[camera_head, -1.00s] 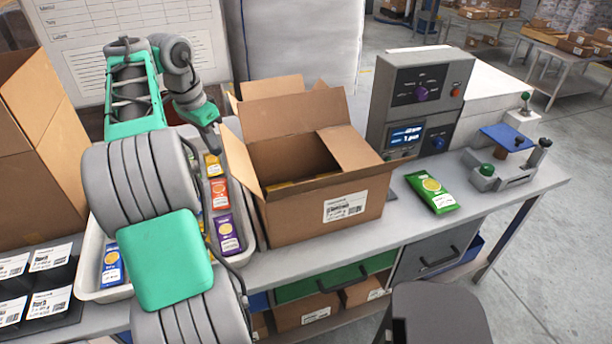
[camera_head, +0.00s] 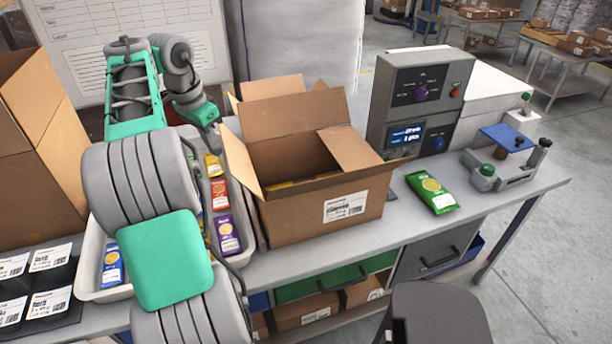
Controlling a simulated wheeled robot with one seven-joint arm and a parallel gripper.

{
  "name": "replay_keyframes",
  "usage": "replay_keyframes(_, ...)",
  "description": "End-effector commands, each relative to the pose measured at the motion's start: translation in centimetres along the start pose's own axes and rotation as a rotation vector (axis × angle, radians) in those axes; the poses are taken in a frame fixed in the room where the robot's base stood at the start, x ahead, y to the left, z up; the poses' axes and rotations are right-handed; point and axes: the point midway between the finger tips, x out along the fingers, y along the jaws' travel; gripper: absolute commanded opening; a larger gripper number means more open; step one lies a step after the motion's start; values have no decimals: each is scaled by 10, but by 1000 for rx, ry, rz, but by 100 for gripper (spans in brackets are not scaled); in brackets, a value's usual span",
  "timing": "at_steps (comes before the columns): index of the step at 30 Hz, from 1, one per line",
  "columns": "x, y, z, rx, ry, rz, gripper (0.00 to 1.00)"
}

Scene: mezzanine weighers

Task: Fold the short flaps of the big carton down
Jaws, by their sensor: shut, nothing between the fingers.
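The big carton (camera_head: 318,217) stands open on the bench, with a label on its front. The back long flap (camera_head: 293,111) stands up. The front long flap appears nearly edge-on, jutting past the right corner. Some packets show dimly inside. My gripper (camera_head: 216,138) is shut and empty, just left of the left flap, on its outer side. I cannot tell whether they touch.
A white tray of colored packets (camera_head: 92,270) lies left of the carton, under my arm. A green packet (camera_head: 432,191) lies to its right. A grey weigher console (camera_head: 416,88) stands behind right. Another tall carton (camera_head: 40,150) is at far left.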

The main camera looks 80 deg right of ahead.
Motion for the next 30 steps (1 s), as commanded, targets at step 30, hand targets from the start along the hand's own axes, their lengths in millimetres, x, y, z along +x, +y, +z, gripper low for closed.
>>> replay_keyframes(30,3,23,-43,-1,0,0,0)
